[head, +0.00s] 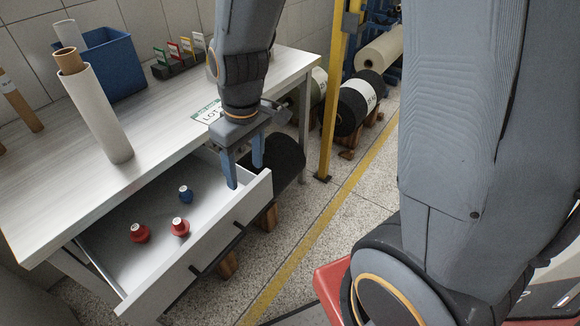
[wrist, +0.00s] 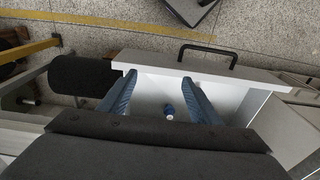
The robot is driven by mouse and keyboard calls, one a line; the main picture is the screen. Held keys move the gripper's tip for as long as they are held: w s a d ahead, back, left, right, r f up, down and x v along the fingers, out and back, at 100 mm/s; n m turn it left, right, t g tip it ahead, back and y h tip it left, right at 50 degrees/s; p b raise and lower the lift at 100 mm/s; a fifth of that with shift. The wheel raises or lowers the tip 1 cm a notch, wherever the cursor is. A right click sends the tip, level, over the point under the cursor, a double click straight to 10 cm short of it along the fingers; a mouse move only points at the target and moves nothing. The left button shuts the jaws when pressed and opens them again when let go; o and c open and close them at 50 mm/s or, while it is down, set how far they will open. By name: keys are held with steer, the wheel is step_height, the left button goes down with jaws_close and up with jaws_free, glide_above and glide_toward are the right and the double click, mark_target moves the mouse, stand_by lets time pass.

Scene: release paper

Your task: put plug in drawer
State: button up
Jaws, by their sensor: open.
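The white drawer (head: 218,243) is pulled open under the table. Inside it lie two red plugs, one at the left (head: 139,232) and one nearer the middle (head: 180,227), and a blue plug (head: 186,194) behind them. My gripper (head: 245,176) points down at the right end of the drawer, with its blue fingers apart and nothing between their tips. In the wrist view the fingers (wrist: 159,80) spread over the drawer, by its front panel (wrist: 215,68). A blue plug (wrist: 169,113) shows below, between the fingers. The red plugs are hidden there.
The tabletop (head: 165,125) holds a pale roll (head: 98,115), a blue bin (head: 104,66), a rack of coloured tags (head: 180,58) and a LOT card (head: 207,112). Dark rolls (head: 358,103) and a yellow post (head: 337,90) stand to the right of the table.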

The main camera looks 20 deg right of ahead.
steer(key=s+d+r+m, duration=0.1)
steer(key=s+d+m, duration=0.5)
steer(key=d, duration=0.3)
steer(key=shift+d+r+h, duration=0.15)
steer(key=shift+r+h, duration=0.1)
steer(key=shift+h, duration=0.15)
stand_by(0.5)
